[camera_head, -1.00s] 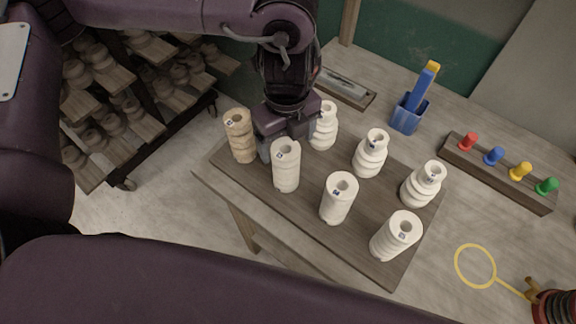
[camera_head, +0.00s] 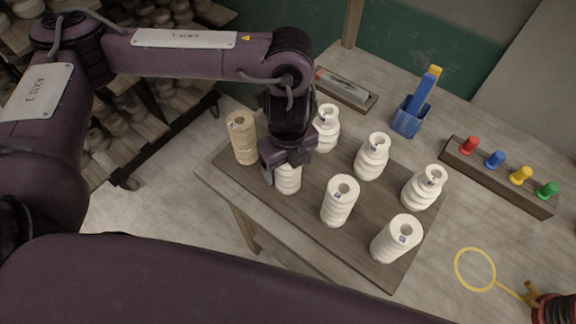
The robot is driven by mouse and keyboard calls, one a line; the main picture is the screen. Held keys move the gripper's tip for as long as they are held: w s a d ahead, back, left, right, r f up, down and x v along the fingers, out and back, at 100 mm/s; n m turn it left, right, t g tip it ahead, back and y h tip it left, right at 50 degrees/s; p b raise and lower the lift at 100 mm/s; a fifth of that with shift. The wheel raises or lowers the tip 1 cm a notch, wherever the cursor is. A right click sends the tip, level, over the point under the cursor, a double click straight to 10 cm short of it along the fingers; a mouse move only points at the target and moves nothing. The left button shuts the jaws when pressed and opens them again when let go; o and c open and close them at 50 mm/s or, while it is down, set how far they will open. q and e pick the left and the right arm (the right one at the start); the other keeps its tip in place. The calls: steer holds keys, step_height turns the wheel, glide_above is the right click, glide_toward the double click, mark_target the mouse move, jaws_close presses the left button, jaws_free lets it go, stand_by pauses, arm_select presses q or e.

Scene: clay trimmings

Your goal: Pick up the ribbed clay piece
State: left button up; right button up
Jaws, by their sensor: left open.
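Several clay pieces stand upright on a dark board (camera_head: 315,230), and more than one has ribbed sides, so I cannot tell which one the task names. My left gripper (camera_head: 284,167) points down, open, over a pale ribbed piece (camera_head: 288,184). The gripper hides that piece's top; whether the fingers touch it cannot be told. A tan ribbed piece (camera_head: 243,140) stands just left of the gripper. A pale cylinder (camera_head: 339,203) and another ribbed cylinder (camera_head: 396,240) stand in front. Stepped pale pieces (camera_head: 324,130), (camera_head: 371,158), (camera_head: 424,188) stand behind. My right gripper is out of view.
On the table are a blue holder (camera_head: 408,121), a rack with coloured pegs (camera_head: 500,180), a tool tray (camera_head: 345,90), and a yellow ring (camera_head: 475,269) at right. Shelves with pots (camera_head: 110,120) stand at left. Neighbouring pieces stand close to the gripper.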

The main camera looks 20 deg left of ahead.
arm_select(q)
steer(key=c, duration=1.4)
steer(key=shift+r, duration=0.1)
steer(key=shift+c, duration=0.4)
steer(key=shift+r, duration=0.1)
